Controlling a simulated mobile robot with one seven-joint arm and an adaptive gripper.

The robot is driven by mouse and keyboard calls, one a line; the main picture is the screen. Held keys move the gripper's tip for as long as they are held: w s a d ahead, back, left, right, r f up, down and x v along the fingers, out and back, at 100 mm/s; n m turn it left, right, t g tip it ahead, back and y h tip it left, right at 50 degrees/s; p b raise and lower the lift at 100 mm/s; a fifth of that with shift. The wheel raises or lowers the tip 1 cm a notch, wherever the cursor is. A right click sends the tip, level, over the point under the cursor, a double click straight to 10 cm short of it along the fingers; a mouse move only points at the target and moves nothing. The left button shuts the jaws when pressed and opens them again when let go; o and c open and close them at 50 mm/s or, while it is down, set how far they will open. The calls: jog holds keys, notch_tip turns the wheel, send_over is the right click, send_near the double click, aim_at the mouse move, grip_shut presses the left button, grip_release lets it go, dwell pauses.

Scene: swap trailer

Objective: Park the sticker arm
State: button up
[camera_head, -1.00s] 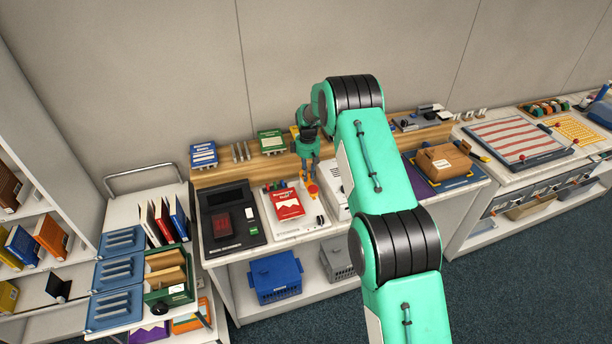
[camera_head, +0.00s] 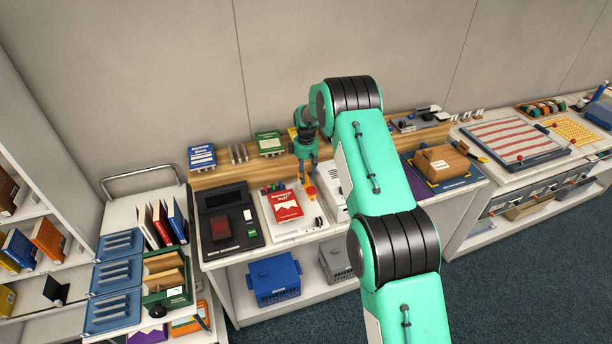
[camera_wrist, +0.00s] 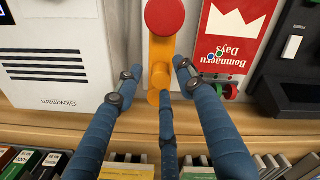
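The sticker arm appears to be the orange bar with a round red knob (camera_wrist: 165,16) in the wrist view; in the head view its orange part (camera_head: 311,191) lies at the right side of a white device (camera_head: 292,226). A red book (camera_head: 286,206) marked "Days" lies on that device, left of the bar. My gripper (camera_wrist: 157,82) has its three blue fingers spread around the bar's lower orange end, one finger on each side and one below. I see gaps at the side fingers; whether the lower finger touches the bar is unclear. In the head view my gripper (camera_head: 308,172) hangs over the bar.
A black device (camera_head: 230,222) stands left of the white one. A white machine (camera_wrist: 55,50) stands close on the other side of the bar. A wooden ledge with a row of books (camera_wrist: 125,168) runs behind. A brown package (camera_head: 442,162) lies farther right.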

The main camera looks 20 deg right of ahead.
aim_at(306, 176)
notch_tip(306, 176, up, 12)
dwell(0.6)
jog(key=shift+f, duration=0.1)
dwell(0.4)
jog(key=s+a+r+m+t+b, duration=0.15)
jog(key=s+a+r, duration=0.25)
jog(key=s+r, duration=0.85)
jog(key=s+a+r+m+t+b, duration=0.1)
jog(key=s+a+r+m+b, duration=0.25)
jog(key=s+r, duration=0.95)
jog(key=s+a+r+m+t+b, duration=0.1)
jog(key=s+a, duration=0.1)
jog(key=s, duration=0.7)
jog(key=s+a+r+m+t+b, duration=0.1)
jog(key=s+r+b, duration=0.1)
jog(key=s, duration=0.7)
jog(key=s+f+m+b, duration=0.1)
jog(key=s+f, duration=0.2)
jog(key=s, duration=0.4)
jog(key=s+a+f+m+t, duration=0.1)
jog(key=s+f, duration=0.2)
jog(key=s, duration=0.5)
jog(key=shift+s+a+b, duration=0.25)
jog(key=shift+a+b, duration=0.05)
jog(key=shift+b, duration=0.05)
